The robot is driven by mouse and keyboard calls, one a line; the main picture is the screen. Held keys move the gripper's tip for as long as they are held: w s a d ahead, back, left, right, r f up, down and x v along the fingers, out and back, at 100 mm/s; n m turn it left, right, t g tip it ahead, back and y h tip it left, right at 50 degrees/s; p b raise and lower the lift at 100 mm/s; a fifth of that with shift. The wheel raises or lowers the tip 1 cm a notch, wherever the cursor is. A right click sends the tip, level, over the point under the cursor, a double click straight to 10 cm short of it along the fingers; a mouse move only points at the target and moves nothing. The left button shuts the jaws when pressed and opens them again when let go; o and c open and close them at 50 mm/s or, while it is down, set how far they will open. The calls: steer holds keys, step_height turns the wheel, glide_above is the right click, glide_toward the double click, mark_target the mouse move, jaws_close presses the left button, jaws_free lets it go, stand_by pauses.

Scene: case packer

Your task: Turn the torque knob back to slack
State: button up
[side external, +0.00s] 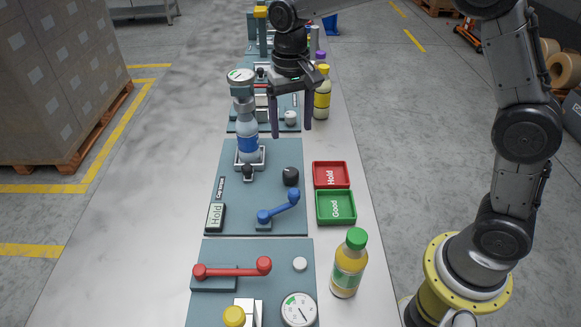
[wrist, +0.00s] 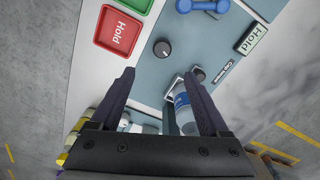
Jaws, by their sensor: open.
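A dark round knob (side external: 290,176) stands on the middle blue-grey panel (side external: 240,222), right of the bottle stand. It also shows in the wrist view (wrist: 162,48), beyond my fingertips. A smaller black knob (side external: 247,172) sits at the front of the bottle stand and shows in the wrist view (wrist: 198,75). I cannot read which one is marked as the torque knob. My gripper (side external: 291,131) points down with its fingers apart and empty, above and behind the dark round knob. In the wrist view, nothing is between the fingertips (wrist: 158,75).
A clear bottle with a blue label (side external: 247,137) stands under a round gauge (side external: 240,75), left of my gripper. A blue lever (side external: 279,208), a Hold display (side external: 216,216), a red tray (side external: 346,174) and a green tray (side external: 324,208) are nearby. Juice bottles (side external: 348,265) stand along the right edge.

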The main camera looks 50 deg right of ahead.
mark_target(291, 171)
steer(key=f, duration=1.3)
steer(key=shift+s+a, duration=0.1)
steer(key=shift+a, duration=0.15)
jaws_close()
steer(key=shift+n, duration=2.4)
jaws_free()
steer(key=shift+r, duration=0.1)
